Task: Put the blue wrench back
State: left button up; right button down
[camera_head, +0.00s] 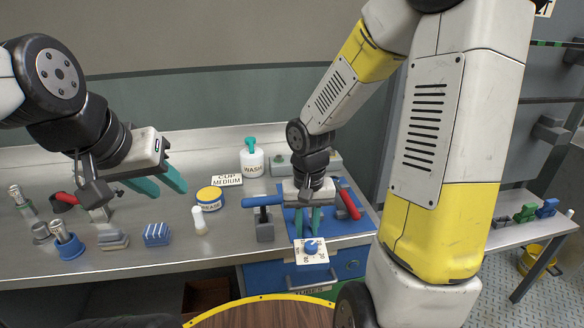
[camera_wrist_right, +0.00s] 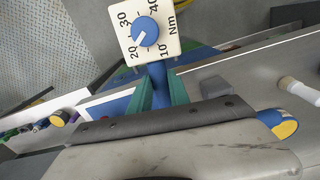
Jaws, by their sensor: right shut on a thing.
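My right gripper (camera_head: 308,222) points down over the blue mat (camera_head: 345,229) at the bench's front edge. Its teal fingers (camera_wrist_right: 159,92) close on a blue shaft (camera_wrist_right: 159,76), which seems to be part of the blue wrench. A white dial plate with a blue knob (camera_wrist_right: 145,32) shows just beyond the fingertips, marked in Nm; it also shows in the head view (camera_head: 311,249). A blue bar (camera_head: 262,201) shows left of the gripper above a grey stand (camera_head: 265,229); whether it joins the held shaft is hidden. My left gripper (camera_head: 160,187) is open and empty.
A red-handled tool (camera_head: 349,204) lies on the mat's right side. Drawers are below the front edge.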

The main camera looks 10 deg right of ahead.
jog(key=w+d, duration=0.1)
jog(key=w, duration=0.3)
jog(key=w+d+f, duration=0.1)
jog(key=w, duration=0.4)
jog(key=w+d, duration=0.1)
jog(key=w, duration=0.4)
jog(key=shift+w+d+f, duration=0.2)
jog(key=shift+w+d, duration=0.05)
jog(key=shift+d, duration=0.15)
jog(key=shift+w+d+f, duration=0.1)
jog(key=shift+w+d, duration=0.05)
jog(key=shift+w, duration=0.45)
notch_tip(320, 180, down, 3)
jog(key=shift+s, duration=0.1)
jog(key=c, duration=1.2)
grip_release()
jog(key=shift+c, duration=0.2)
